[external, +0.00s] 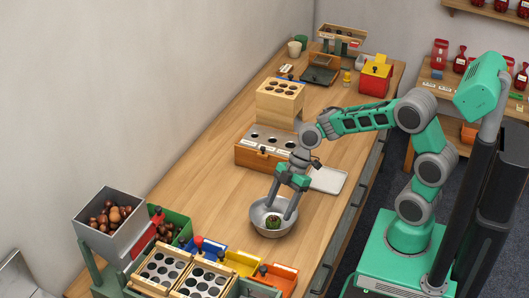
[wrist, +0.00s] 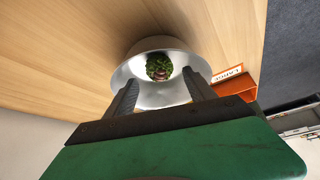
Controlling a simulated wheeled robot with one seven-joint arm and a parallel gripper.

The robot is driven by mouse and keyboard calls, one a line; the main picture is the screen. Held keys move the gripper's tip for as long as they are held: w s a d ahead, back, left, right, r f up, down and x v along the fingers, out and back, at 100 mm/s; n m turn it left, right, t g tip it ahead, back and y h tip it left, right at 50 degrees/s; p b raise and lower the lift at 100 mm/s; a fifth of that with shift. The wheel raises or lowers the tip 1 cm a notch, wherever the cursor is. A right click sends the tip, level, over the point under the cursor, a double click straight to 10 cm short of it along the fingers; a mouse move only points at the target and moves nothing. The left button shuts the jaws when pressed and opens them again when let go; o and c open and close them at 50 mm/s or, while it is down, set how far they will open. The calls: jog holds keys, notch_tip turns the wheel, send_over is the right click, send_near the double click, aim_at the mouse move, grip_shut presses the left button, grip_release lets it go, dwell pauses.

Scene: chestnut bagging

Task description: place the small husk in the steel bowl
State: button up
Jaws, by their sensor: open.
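The steel bowl (external: 257,224) stands on the wooden counter in the external view, and it also shows in the wrist view (wrist: 150,99). The small husk (external: 273,222) is green with brown in it. It shows inside the bowl in both views, including the wrist view (wrist: 159,67). My gripper (external: 278,208) is open and points down into the bowl. In the wrist view its two fingers (wrist: 163,92) stand apart, with the husk beyond them and between their lines. I see no finger touching the husk.
A hopper of chestnuts (external: 110,212) and a tray with round holes (external: 161,270) stand at the front left. Yellow (external: 241,262) and orange (external: 283,278) bins sit just in front of the bowl. A white tray (external: 328,179) and a wooden box with holes (external: 262,158) lie behind it.

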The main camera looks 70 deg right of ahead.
jog(key=v, duration=0.7)
jog(key=shift+s+d+r+p, duration=0.15)
jog(key=shift+s+r+p, duration=0.1)
jog(key=shift+r+p, duration=0.1)
jog(key=s+d+f+m+h, duration=0.1)
jog(key=s+m+h, duration=0.2)
jog(key=s+m, duration=0.4)
jog(key=s+d+f+m+h, duration=0.2)
jog(key=s+m, duration=0.4)
notch_tip(320, 180, up, 11)
jog(key=w+p, duration=0.1)
jog(key=p, duration=0.7)
jog(key=shift+w+r+t+p, duration=0.25)
jog(key=shift+w+t+p, duration=0.05)
jog(key=shift+w+p, duration=0.05)
jog(key=shift+a, duration=0.1)
